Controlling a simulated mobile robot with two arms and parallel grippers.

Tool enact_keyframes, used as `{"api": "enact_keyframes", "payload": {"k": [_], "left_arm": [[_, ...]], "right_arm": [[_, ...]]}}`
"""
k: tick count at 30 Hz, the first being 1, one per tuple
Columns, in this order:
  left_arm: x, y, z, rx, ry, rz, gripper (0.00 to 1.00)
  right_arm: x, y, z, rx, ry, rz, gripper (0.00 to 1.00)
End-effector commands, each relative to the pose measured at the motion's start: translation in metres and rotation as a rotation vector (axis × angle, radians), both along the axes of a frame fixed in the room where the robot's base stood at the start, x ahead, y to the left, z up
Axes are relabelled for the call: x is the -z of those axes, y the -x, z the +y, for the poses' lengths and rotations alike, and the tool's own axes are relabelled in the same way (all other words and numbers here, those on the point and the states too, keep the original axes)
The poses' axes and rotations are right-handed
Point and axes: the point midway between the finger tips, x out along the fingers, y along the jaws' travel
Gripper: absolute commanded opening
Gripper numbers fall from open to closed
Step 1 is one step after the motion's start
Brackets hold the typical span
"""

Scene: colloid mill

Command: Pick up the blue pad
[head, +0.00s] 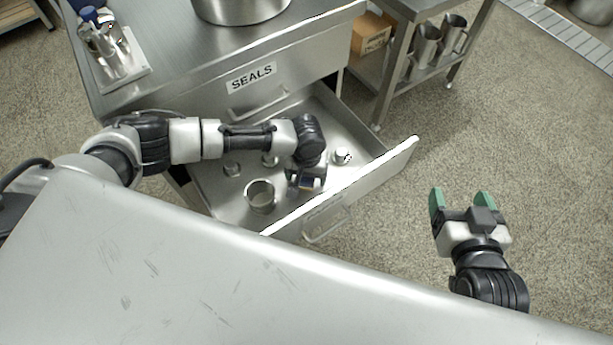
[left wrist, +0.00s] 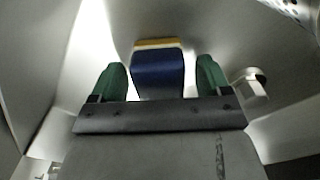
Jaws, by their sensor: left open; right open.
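The blue pad (left wrist: 158,76) has a yellowish strip along its far edge. In the left wrist view it sits between the two green fingers of my left gripper (left wrist: 162,80), with small gaps on both sides. In the head view a bit of blue pad (head: 309,183) shows under the wrist, near the drawer's front wall. My left gripper (head: 306,184) is open and reaches down into the drawer; its fingers are mostly hidden in the head view. My right gripper (head: 463,202) is open and empty over the floor, right of the drawer.
The open steel drawer (head: 215,194) holds a metal cup (head: 260,196) and several small metal pieces, one (head: 342,156) at right. The front wall (head: 386,163) stands close to my left gripper. Above is the counter (head: 165,62) with a "SEALS" label (head: 252,77) on its front.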

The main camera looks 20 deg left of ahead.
Motion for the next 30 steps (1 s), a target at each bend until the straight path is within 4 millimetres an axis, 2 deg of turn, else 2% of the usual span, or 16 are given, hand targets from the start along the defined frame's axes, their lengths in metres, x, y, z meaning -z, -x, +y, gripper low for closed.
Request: {"api": "enact_keyframes", "payload": {"k": [11,22,30], "left_arm": [[0.0048,-0.0003,-0.0002,0.000,0.000,-0.001,0.78],[0.0047,-0.0002,-0.0002,0.000,0.000,-0.001,0.24],[0.0039,-0.0003,-0.0002,0.000,0.000,-0.001,0.24]], "right_arm": [[-0.0077,-0.0035,0.0023,-0.003,-0.014,-0.060,0.73],[-0.0073,-0.0036,0.0021,-0.003,-0.014,-0.058,0.73],[-0.0074,-0.0035,0.0021,-0.003,-0.013,-0.056,0.73]]}}
